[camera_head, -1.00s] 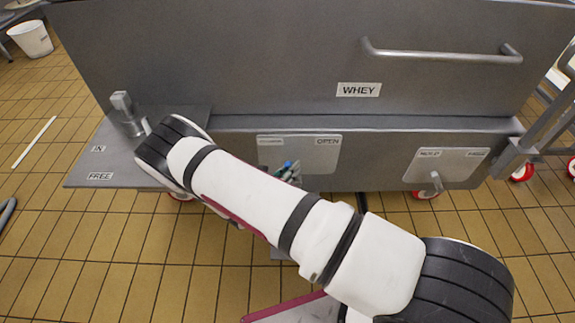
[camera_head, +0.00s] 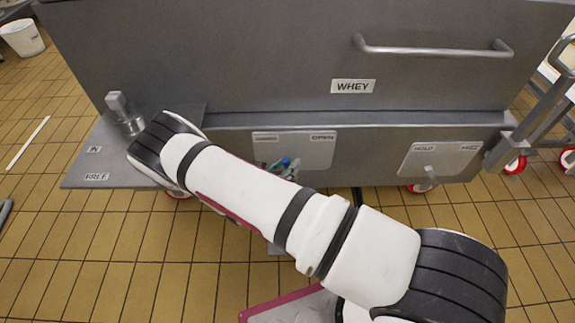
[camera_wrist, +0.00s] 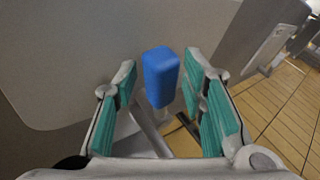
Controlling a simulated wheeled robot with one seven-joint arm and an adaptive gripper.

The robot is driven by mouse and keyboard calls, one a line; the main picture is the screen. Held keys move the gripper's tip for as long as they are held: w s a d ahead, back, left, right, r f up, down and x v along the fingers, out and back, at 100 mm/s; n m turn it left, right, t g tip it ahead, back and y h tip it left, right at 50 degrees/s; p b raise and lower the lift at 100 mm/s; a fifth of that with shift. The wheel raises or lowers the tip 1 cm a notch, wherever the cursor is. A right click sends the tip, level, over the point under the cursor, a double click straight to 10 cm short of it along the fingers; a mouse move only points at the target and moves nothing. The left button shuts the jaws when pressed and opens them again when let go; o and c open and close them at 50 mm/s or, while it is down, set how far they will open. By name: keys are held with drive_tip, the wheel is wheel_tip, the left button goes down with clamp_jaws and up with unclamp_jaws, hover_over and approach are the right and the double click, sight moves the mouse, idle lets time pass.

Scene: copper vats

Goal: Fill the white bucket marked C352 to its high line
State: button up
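A blue handle tip (camera_wrist: 160,76) stands between my gripper's teal finger pads (camera_wrist: 168,100) in the wrist view. The pads are apart, with visible gaps to the handle. In the head view my gripper (camera_head: 276,168) is mostly hidden behind my arm, at a plate marked OPEN (camera_head: 315,152) on the grey WHEY vat (camera_head: 230,70). The plate's other label is too small to read. A white bucket (camera_head: 22,37) stands on the floor at the far upper left. Its mark is unreadable, and its inside is hardly visible.
A second plate (camera_head: 440,160) with a small lever is on the vat's right. A grey shelf (camera_head: 75,175) marked IN and FREE juts out at the left, with a metal fitting (camera_head: 122,112) on it. A wheeled cart frame (camera_head: 530,130) stands right. Tiled floor is clear at lower left.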

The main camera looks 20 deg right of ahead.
drive_tip(key=v, duration=1.1)
drive_tip(key=shift+s+a, duration=0.2)
drive_tip(key=shift+a, duration=0.1)
